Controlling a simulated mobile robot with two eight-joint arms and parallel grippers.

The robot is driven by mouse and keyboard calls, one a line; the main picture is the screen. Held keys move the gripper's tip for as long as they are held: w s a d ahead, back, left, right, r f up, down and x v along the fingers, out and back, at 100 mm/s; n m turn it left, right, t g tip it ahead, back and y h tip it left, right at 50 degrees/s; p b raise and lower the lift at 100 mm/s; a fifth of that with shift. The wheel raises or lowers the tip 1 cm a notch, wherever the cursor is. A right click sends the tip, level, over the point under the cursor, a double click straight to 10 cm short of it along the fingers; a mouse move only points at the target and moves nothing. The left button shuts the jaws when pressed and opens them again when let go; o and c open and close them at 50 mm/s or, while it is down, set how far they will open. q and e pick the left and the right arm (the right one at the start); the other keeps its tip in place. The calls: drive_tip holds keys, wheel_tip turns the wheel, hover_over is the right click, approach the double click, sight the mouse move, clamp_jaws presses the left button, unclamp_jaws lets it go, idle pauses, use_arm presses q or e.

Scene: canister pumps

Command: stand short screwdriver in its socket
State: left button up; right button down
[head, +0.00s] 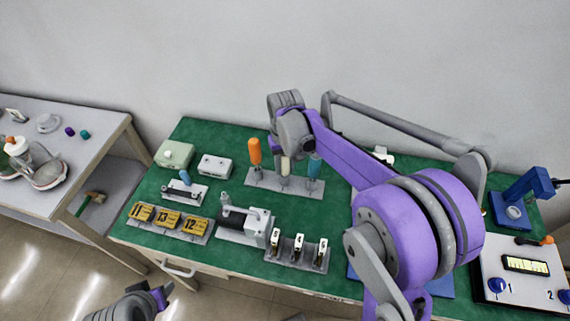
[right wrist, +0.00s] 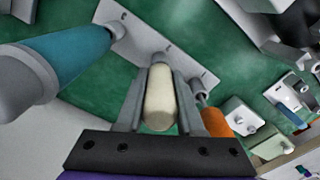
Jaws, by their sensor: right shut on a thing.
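A grey rack (head: 258,181) stands on the green bench top. An orange-handled screwdriver (head: 254,152) stands upright at its left end and a teal-handled one (head: 314,166) at its right end. Between them is the short cream-handled screwdriver (head: 285,167). In the right wrist view, my right gripper (right wrist: 160,75) is shut on this cream handle (right wrist: 159,100), a finger on each side. The handle is upright over the rack's middle. Its tip is hidden, so I cannot tell how deep it sits. Part of my left arm and gripper (head: 158,294) shows low at the left; its fingers are unclear.
Left of the rack are a pale green box (head: 174,155), a grey box (head: 215,166) and a numbered tray of yellow blocks (head: 168,219). A grey fixture (head: 245,225) and a holder with black-and-white pieces (head: 298,250) stand in front. My right arm covers the bench's right part.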

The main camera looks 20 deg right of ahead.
idle(0.3)
drive_tip(key=shift+c, duration=2.3)
unclamp_jaws()
wheel_tip(320, 180, up, 11)
drive_tip(key=shift+f+p, duration=0.15)
drive_tip(key=shift+p, duration=0.2)
